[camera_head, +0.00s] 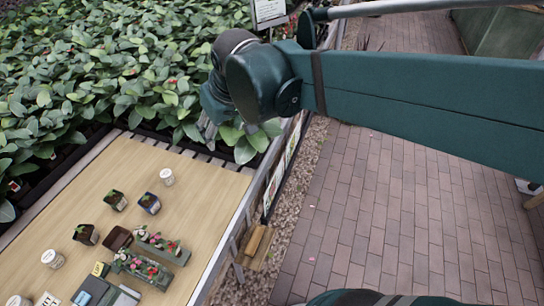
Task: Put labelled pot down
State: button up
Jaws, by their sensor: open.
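Small pots stand on the light wooden tabletop (140,157) at the lower left. One dark pot (150,204) holds a plant and seems to carry a bluish label; it is too small to read. Two other dark pots with plants (115,200) (86,235) stand to its left, without a label I can make out. My gripper (206,127) hangs at the far right edge of the table, beside the leaves and partly hidden by my wrist. It is open, and I see nothing held in it. The labelled pot stands apart from it, lower in the picture.
A white pot (167,177) stands nearest my gripper; another (52,259) is at left. Planters with red flowers (145,268) and dark boxes crowd the near end. Dense leafy plants (110,60) border the far edge. Brick paving (400,210) lies right. The table's far right part is clear.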

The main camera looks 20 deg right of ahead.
jog(key=s+d+f+m+t+h, duration=0.1)
jog(key=s+d+f+m+t, duration=0.1)
jog(key=s+d, duration=0.7)
jog(key=s+f, duration=0.1)
jog(key=s, duration=0.2)
jog(key=shift+s+f, duration=0.3)
jog(key=shift+f, duration=0.1)
jog(key=shift+o, duration=0.7)
dwell(0.9)
